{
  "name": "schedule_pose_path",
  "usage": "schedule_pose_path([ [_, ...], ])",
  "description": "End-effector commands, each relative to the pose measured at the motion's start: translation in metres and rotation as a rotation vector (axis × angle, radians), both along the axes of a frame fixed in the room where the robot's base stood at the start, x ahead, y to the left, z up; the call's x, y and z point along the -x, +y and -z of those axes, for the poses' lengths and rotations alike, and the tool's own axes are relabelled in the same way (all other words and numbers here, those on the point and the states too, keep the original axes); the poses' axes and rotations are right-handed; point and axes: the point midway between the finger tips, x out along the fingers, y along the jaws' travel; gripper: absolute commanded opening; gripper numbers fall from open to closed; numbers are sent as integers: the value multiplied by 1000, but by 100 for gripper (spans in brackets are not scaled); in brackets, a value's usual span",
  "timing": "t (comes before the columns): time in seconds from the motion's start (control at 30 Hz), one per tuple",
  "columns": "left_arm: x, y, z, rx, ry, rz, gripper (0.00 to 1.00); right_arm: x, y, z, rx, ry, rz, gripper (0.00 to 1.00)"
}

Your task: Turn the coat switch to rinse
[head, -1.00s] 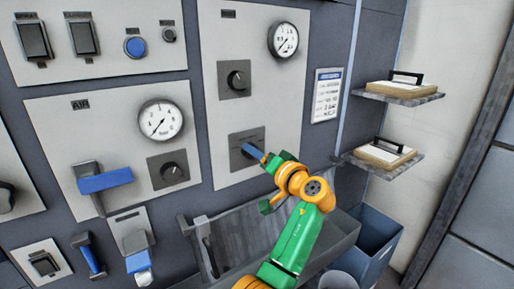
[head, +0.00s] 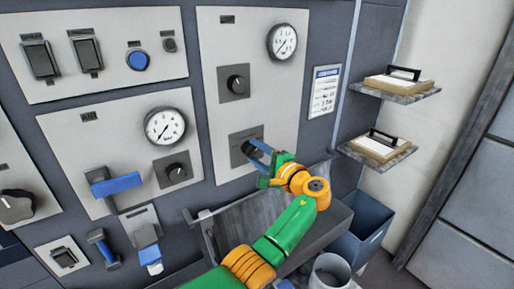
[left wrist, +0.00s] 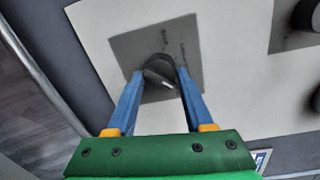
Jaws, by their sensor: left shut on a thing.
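The switch I take for the coat switch is a dark round knob (left wrist: 160,70) with a pale pointer, on a grey square plate (left wrist: 190,45). Its plate also shows in the head view (head: 238,154), low on the tall white panel. The plate's markings are too small to read. My left gripper (head: 262,150) is at the knob and partly covers it. In the left wrist view its two blue fingers (left wrist: 157,82) are on either side of the knob, shut on it. My right gripper is not in view.
Above the switch are another knob (head: 236,84) and a round gauge (head: 283,42). Left panels hold a gauge (head: 165,126), a knob (head: 176,172) and a blue-handled lever (head: 116,185). A grey trough (head: 325,222) lies below my arm; shelves (head: 396,92) stand right.

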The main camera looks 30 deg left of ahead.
Motion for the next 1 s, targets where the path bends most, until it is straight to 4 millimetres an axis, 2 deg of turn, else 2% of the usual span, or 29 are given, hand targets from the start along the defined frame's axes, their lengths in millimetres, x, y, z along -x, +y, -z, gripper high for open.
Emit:
schedule_pose_path([
  [0.1, 0, 0, -4, -41, 90, 0, 0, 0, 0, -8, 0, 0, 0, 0],
  [0.5, -1, 0, -2, -138, 323, 0, 0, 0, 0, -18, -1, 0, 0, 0],
  [1.0, -1, 0, -2, -173, 402, -1, 0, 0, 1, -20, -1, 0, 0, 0],
])
